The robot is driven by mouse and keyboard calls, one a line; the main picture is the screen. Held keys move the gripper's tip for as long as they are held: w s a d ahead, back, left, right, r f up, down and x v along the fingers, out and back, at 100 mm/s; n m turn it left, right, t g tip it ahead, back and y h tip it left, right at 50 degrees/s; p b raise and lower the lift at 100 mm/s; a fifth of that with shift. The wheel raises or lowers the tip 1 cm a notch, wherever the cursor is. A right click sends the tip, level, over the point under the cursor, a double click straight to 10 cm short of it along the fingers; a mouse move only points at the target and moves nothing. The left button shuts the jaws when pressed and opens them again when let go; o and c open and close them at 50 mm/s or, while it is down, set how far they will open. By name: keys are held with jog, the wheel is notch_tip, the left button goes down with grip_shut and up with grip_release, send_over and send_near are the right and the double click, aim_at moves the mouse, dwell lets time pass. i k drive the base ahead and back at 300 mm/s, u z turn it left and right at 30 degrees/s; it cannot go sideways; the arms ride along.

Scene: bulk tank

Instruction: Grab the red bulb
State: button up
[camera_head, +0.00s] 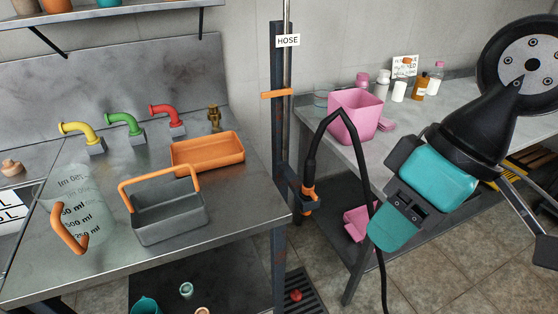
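A small rounded red object (295,295), which looks like the red bulb, sits low at the bottom centre, over a dark floor grate. It is small here, and its exact shape is hard to make out. My gripper (393,230), teal and black, hangs from the upper right, in front of the right-hand table. It is up and to the right of the red object and well apart from it. Its fingers are seen from behind, so their opening is hidden. Nothing held shows at its tip.
A black hose (311,150) with an orange-banded end hangs by the post (279,130) and loops near my gripper. The left table (110,275) holds a grey basket (170,222), an orange tray (208,152), a jug (80,205) and coloured taps. A pink bin (355,118) stands on the right table.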

aim_at(295, 295)
jog(key=u, duration=2.95)
jog(key=k, duration=1.7)
jog(key=z, duration=1.8)
jog(key=i, duration=0.5)
jog(key=z, duration=0.05)
